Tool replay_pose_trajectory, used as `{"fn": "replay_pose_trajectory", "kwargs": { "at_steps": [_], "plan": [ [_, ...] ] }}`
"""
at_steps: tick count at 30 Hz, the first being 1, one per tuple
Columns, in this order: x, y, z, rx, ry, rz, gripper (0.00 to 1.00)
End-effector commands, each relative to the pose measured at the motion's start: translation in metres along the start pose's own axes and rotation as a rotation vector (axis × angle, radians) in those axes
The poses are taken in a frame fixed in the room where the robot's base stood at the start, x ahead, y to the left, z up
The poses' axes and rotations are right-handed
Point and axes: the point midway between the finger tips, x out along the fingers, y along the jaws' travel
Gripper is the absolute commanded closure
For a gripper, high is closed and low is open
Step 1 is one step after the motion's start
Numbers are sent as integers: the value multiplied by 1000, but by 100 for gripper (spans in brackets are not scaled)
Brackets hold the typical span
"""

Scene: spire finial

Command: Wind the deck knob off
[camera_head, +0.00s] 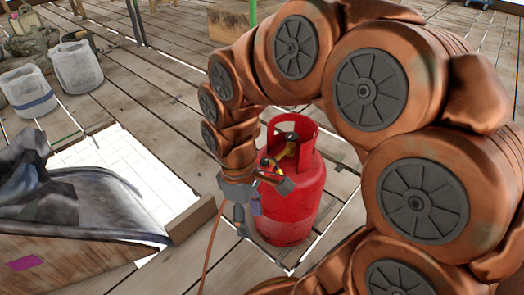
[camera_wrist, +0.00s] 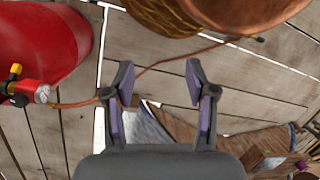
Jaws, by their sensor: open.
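I cannot make out a deck knob for certain in either view. A red gas cylinder (camera_head: 295,210) stands upright on the plank deck in the head view, partly behind my arm. Its brass-coloured valve (camera_head: 288,147) sits inside the top collar. My gripper (camera_head: 240,212) points down in front of the cylinder's left side. In the wrist view my gripper (camera_wrist: 160,88) is open, with nothing between its fingers. There the cylinder (camera_wrist: 42,40) is at upper left, with a red fitting (camera_wrist: 25,90) and a yellow-and-black part (camera_wrist: 13,75) beside it.
An orange hose (camera_head: 210,250) runs down past my gripper to the deck. A wooden edge (camera_head: 195,218) borders an opening at left, near a crumpled grey sheet (camera_head: 100,200). Pale buckets (camera_head: 77,68) stand at upper left. Bare planks (camera_head: 150,85) lie between.

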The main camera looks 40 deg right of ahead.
Motion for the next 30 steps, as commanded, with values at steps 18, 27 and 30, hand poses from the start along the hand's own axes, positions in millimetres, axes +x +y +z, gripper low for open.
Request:
{"fn": "replay_pose_trajectory", "kwargs": {
  "at_steps": [18,27,30],
  "plan": [
    [-38,226,-84,-846,133,166,44],
    [-25,276,-76,-967,111,207,44],
    [-20,278,-76,-973,109,208,44]
  ]
}}
